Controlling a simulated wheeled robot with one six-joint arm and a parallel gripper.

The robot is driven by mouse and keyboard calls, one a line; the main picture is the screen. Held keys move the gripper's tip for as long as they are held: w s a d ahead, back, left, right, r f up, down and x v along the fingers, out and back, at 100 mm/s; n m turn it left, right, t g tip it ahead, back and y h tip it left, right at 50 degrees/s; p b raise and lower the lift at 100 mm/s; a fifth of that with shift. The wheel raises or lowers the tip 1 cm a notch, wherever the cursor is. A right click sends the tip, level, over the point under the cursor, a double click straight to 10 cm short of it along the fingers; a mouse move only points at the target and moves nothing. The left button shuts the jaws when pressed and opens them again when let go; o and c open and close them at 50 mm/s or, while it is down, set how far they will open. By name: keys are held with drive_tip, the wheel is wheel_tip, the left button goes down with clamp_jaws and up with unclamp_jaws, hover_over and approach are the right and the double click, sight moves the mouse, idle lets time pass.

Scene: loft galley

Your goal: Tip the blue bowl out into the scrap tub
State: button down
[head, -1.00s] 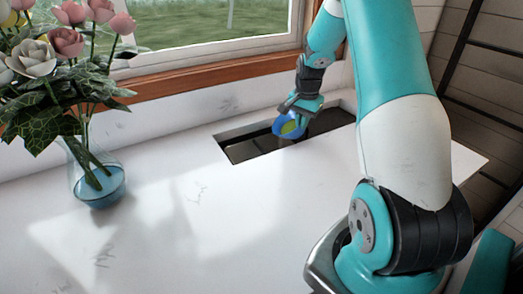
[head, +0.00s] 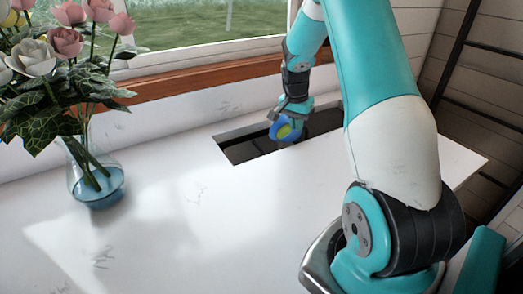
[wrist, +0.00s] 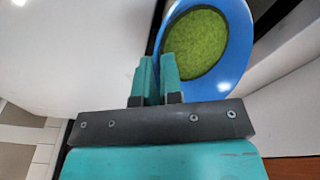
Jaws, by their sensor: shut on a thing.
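My gripper (wrist: 157,72) is shut on the rim of the blue bowl (wrist: 239,62) in the wrist view. Green contents (wrist: 197,44) are visible inside the bowl. In the head view the gripper (head: 283,119) holds the bowl (head: 274,131) over a dark rectangular opening (head: 245,151) in the counter. The green inside shows toward the camera, so the bowl looks tilted. No separate scrap tub can be made out; I cannot tell whether the opening is the tub.
A glass vase (head: 97,180) with pink and white flowers stands on the left of the white counter (head: 185,235). The counter between vase and opening is clear. A wooden window sill (head: 190,66) runs behind.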

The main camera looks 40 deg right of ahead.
drive_tip(key=shift+w+a+h, duration=0.2)
drive_tip(key=shift+a+h, duration=0.05)
drive_tip(key=shift+h, duration=0.05)
drive_tip(key=shift+w+a+r+g+h+p, duration=0.35)
drive_tip(key=shift+a+r+g+h+p, duration=0.15)
drive_tip(key=shift+g+h+p, duration=0.2)
idle(0.5)
drive_tip(key=shift+w+a+f, duration=0.1)
